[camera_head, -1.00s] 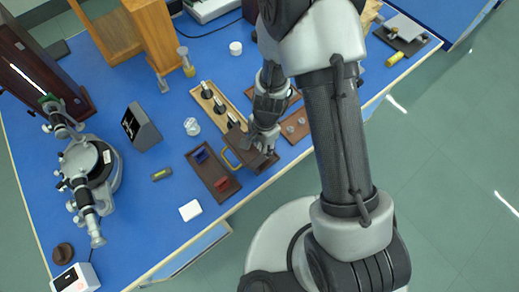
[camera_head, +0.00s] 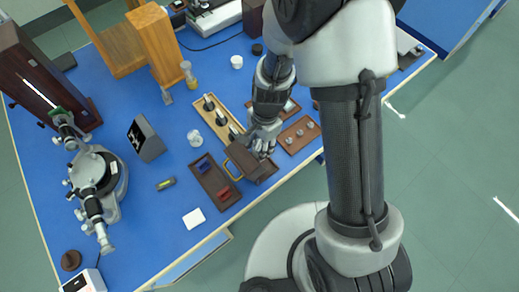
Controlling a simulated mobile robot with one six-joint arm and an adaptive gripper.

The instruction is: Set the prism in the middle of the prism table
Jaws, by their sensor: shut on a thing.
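The spectrometer (camera_head: 88,172) stands at the left of the blue bench, with its dark round table (camera_head: 108,178) in the middle between its tubes. No prism shows on that round table. My gripper (camera_head: 261,149) is low over a brown wooden case (camera_head: 262,174) with a brass-coloured loop, near the bench's front edge. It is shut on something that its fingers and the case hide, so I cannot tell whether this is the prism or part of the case. No prism is clearly visible elsewhere.
A brown tray (camera_head: 226,201) with blue and red pieces lies left of the case. A wooden rack (camera_head: 208,100) stands behind, and a brown board (camera_head: 297,139) with round pieces lies to the right. A dark wedge-shaped block (camera_head: 151,143) and a small vial (camera_head: 166,184) lie nearer the spectrometer.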

